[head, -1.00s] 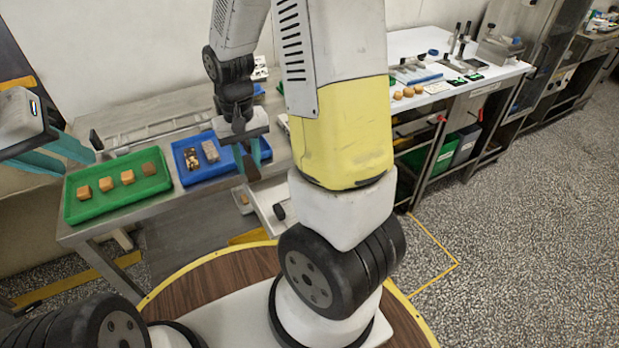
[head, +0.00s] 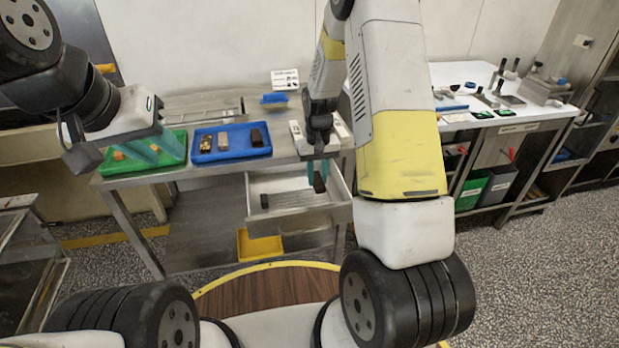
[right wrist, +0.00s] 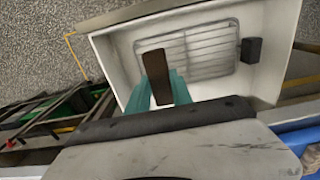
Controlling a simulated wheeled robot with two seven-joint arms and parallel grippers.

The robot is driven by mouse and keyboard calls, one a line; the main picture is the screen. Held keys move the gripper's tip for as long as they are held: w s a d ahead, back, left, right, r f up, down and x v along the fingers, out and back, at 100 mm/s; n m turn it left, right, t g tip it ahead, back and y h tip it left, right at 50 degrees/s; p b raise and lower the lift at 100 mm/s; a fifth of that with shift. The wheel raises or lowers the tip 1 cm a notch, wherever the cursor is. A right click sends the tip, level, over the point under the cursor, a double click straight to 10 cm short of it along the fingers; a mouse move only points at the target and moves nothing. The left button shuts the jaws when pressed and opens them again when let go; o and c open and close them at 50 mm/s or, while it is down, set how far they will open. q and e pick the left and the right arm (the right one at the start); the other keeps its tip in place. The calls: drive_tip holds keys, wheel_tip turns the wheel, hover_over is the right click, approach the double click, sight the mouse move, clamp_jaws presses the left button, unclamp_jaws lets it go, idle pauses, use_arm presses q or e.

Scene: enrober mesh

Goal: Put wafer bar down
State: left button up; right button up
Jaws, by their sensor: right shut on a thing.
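My right gripper (head: 318,172) is shut on a dark brown wafer bar (head: 319,183). It holds the bar above the open white drawer (head: 340,207) under the bench. In the right wrist view, the wafer bar (right wrist: 157,77) sits between the teal fingers (right wrist: 160,95), over the drawer's wire mesh (right wrist: 205,50). A dark block (right wrist: 251,49) lies beside the mesh at the drawer's side; it also shows in the head view (head: 264,201). My left gripper (head: 150,150) is open over the green tray (head: 175,160).
A blue tray (head: 207,160) with three bars stands on the steel bench, right of the green tray. A yellow bin (head: 258,246) sits below the drawer. A white table (head: 455,120) with tools stands at the right.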

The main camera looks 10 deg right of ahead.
sight(317, 199)
drive_tip(key=shift+f, duration=2.9)
drive_tip(key=shift+f, duration=0.15)
drive_tip(key=o, duration=1)
